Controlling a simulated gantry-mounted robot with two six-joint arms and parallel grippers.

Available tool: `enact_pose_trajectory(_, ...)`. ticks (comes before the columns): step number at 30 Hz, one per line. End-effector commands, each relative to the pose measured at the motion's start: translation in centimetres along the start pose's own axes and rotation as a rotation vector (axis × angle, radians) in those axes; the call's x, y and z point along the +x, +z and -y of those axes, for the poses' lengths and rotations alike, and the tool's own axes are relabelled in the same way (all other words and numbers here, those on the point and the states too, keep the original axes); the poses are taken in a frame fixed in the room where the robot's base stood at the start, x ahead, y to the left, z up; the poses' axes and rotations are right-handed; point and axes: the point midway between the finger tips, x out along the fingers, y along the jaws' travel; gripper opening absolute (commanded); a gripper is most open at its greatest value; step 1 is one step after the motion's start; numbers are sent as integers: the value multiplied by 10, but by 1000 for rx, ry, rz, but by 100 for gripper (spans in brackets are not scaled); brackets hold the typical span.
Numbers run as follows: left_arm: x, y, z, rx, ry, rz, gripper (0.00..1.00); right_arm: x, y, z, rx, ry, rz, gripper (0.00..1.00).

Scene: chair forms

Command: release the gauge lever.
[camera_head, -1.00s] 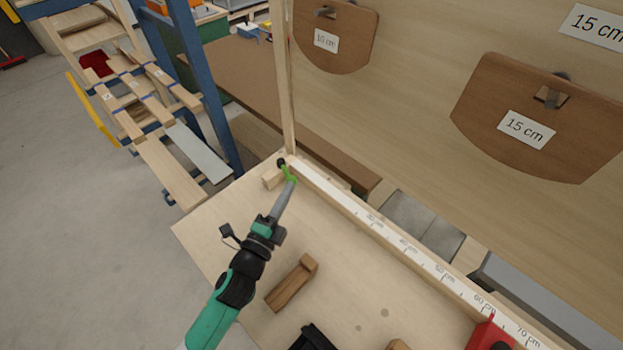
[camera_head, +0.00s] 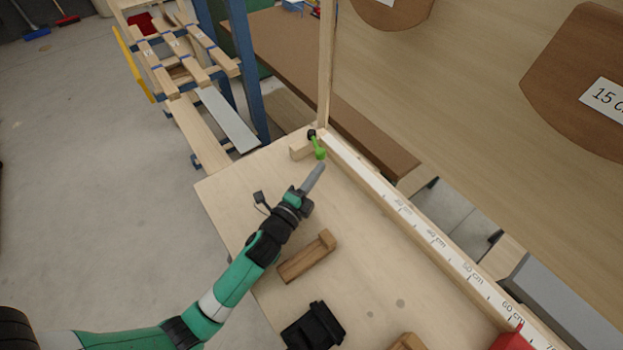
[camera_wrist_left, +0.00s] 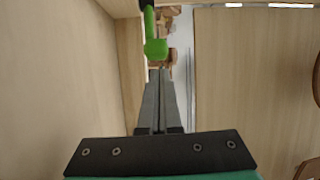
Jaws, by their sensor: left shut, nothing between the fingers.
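The gauge lever (camera_head: 319,148) is a short green handle on a black pivot, mounted by a small wooden block at the far end of the white scale. It also shows in the left wrist view (camera_wrist_left: 155,47), just beyond the fingertips. My left gripper (camera_head: 320,167) is shut and empty. Its tips are close in front of the lever's free end, with a small gap in the head view. In the left wrist view the shut fingers (camera_wrist_left: 157,75) point at the green end. My right gripper is not in view.
A white scale rail (camera_head: 410,215) runs along the board's right edge to a red block (camera_head: 512,340). A wooden block (camera_head: 307,257) and a black holder (camera_head: 313,326) sit on the board (camera_head: 365,270). A wooden post (camera_head: 326,70) stands behind the lever.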

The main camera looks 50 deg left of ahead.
Motion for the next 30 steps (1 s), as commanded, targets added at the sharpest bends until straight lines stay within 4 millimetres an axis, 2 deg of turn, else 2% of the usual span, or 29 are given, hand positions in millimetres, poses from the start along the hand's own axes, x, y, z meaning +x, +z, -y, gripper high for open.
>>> enact_pose_trajectory(3, 23, 0, 0, 0, -3, 0, 0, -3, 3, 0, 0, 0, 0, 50)
enact_pose_trajectory(9, 46, 0, -1, 0, -1, 0, 0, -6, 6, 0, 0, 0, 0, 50)
enact_pose_trajectory(23, 50, -1, 1, 1, 1, -3, 0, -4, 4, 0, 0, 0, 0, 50)
enact_pose_trajectory(30, 54, -11, 6, 6, 6, -55, 0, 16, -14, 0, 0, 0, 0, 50)
